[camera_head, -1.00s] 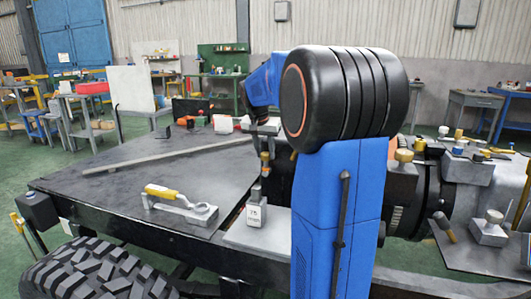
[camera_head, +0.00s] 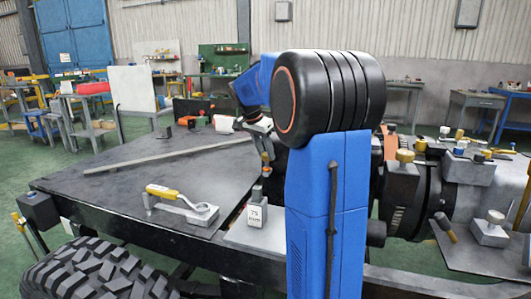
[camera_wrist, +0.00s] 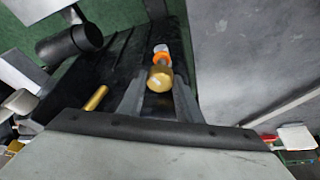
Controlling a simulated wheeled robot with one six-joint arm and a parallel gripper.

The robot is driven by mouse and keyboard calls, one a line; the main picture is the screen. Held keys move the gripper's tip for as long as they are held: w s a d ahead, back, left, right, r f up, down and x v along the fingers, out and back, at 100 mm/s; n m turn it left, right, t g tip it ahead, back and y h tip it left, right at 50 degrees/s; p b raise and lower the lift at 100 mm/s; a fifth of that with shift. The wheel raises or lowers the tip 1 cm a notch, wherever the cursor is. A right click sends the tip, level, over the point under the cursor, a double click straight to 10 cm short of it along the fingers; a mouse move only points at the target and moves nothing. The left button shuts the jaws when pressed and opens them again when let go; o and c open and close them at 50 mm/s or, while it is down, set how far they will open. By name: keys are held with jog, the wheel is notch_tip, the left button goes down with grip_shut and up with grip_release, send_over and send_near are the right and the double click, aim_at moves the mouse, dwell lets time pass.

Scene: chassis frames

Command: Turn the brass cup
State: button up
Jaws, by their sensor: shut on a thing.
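The brass cup (camera_wrist: 160,80) shows in the wrist view as a small gold round piece between the two grey fingers of my gripper (camera_wrist: 159,88). My gripper is shut on it. An orange ring and a pale piece show just beyond it. In the head view my gripper (camera_head: 264,140) is tilted, with the small brass and orange cup (camera_head: 266,170) below it. A pale block with dark marking (camera_head: 257,214) stands under the cup on a grey plate. The cup appears above the block; its inside cannot be seen.
A ring-ended tool with a yellow handle (camera_head: 162,191) rests on a grey holder to the left. A long grey bar (camera_head: 165,156) lies across the dark deck. Dark round machinery (camera_head: 412,195) and a grey block (camera_head: 490,230) stand to the right.

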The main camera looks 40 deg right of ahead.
jog(key=o, duration=1)
jog(key=shift+o, duration=0.2)
jog(key=n, duration=0.2)
jog(key=n+t, duration=0.1)
jog(key=n, duration=0.1)
jog(key=n+t+y, duration=0.1)
jog(key=n, duration=0.1)
jog(key=shift+s+d, duration=0.1)
jog(key=shift+s, duration=0.15)
jog(key=v, duration=1.8)
jog(key=w+d+r+n+g+y, duration=0.1)
jog(key=w+d+g+y, duration=0.1)
jog(key=d, duration=0.4)
jog(key=shift+w+y, duration=0.8)
jog(key=shift+w, duration=0.45)
jog(key=shift+d+r, duration=0.15)
